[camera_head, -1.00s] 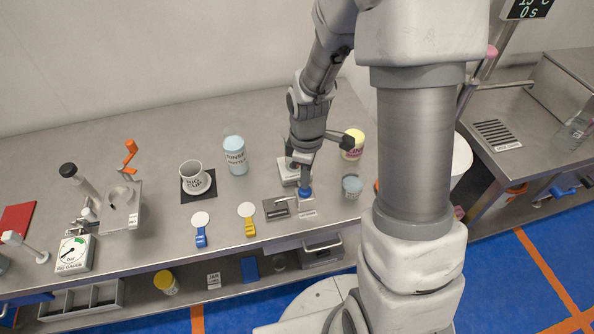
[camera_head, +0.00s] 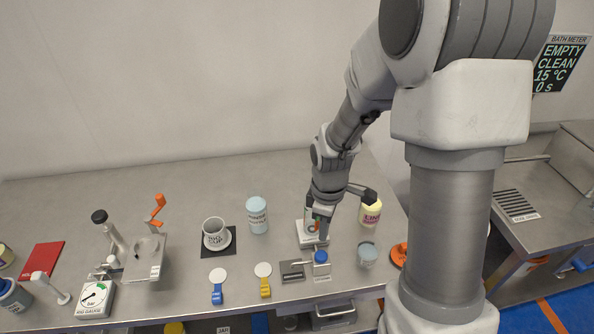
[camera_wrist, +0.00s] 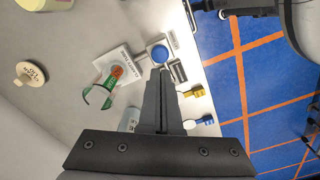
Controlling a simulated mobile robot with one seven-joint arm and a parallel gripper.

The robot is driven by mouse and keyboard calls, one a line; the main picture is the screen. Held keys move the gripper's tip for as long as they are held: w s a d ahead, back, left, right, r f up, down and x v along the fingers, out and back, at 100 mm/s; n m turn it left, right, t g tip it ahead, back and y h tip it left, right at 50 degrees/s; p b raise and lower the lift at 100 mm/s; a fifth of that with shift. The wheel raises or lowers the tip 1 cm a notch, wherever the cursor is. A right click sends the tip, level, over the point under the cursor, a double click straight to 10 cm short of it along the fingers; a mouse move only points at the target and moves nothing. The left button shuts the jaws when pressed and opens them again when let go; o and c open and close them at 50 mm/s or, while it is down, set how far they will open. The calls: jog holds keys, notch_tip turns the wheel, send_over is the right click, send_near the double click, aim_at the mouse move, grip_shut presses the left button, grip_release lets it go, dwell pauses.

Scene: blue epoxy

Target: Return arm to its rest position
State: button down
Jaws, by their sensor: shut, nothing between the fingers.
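My gripper (camera_wrist: 162,100) is shut and empty in the wrist view, its two dark fingers together over the steel bench (camera_head: 150,185). In the head view my arm reaches down over the right part of the bench, and my gripper (camera_head: 322,232) hangs above a white plate (camera_head: 309,238). A small block with a blue knob (camera_head: 321,257) is just in front of it; the blue knob also shows in the wrist view (camera_wrist: 159,54). A green and red object (camera_wrist: 106,86) stands on the white plate, partly hidden by my gripper in the head view.
The back of the bench is clear.

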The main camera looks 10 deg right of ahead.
jog(key=s+r+m+t, duration=0.2)
jog(key=s+r+m, duration=0.4)
jog(key=r, duration=0.6)
jog(key=s+r+m+t, duration=0.3)
jog(key=s+r+m, duration=0.3)
jog(key=r, duration=0.5)
jog(key=shift+s+r+t, duration=0.3)
jog(key=shift+s+r, duration=0.1)
jog(key=shift+s, duration=0.55)
